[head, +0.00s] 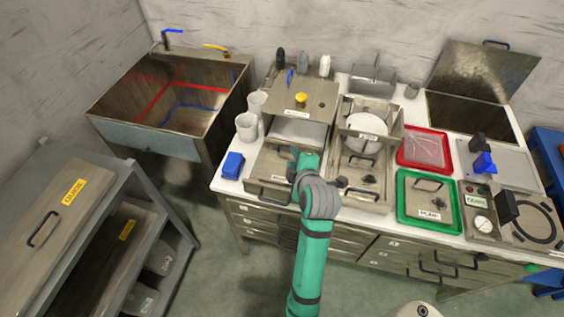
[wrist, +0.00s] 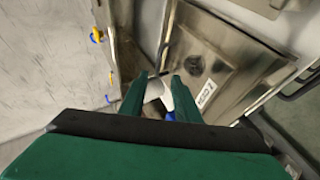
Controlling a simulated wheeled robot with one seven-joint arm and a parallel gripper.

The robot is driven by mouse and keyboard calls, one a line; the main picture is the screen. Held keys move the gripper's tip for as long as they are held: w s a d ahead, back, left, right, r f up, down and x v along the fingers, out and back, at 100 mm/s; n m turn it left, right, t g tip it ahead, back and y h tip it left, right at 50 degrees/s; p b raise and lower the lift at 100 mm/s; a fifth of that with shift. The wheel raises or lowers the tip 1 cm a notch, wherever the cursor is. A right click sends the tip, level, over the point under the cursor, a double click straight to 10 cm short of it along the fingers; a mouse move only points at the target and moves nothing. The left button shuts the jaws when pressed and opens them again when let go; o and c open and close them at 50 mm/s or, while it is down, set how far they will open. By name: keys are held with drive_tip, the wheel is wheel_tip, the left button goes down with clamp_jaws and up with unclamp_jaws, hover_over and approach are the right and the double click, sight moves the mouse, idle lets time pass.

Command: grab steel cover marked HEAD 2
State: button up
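Two steel covers with bar handles lie side by side at the front of the steel unit on the bench in the head view. The left cover (head: 268,170) is partly behind my arm. The right cover (head: 350,168) lies just right of my gripper. Their small labels are too small to read surely, so I cannot tell which is HEAD 2. My gripper (head: 305,160) hangs over the gap between them. In the wrist view my gripper (wrist: 166,78) has its two green fingers apart, and a steel plate (wrist: 225,55) with a dark boss and white label lies beyond.
A raised panel with a yellow knob (head: 301,97) stands behind the left cover. A steel box (head: 370,122) with a white round piece stands behind the right one. A green tray (head: 402,215) and a red tray (head: 403,158) lie to the right. White cups (head: 246,127) stand left.

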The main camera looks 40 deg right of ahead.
sight(291, 159)
drive_tip(key=shift+w+d+f, duration=0.55)
drive_tip(key=shift+w+f, duration=0.1)
drive_tip(key=shift+r+x, duration=0.15)
drive_tip(key=shift+x, duration=1.2)
drive_tip(key=shift+r+x, duration=0.1)
drive_tip(key=shift+x, duration=1.25)
drive_tip(key=shift+w+d, duration=0.15)
clamp_jaws()
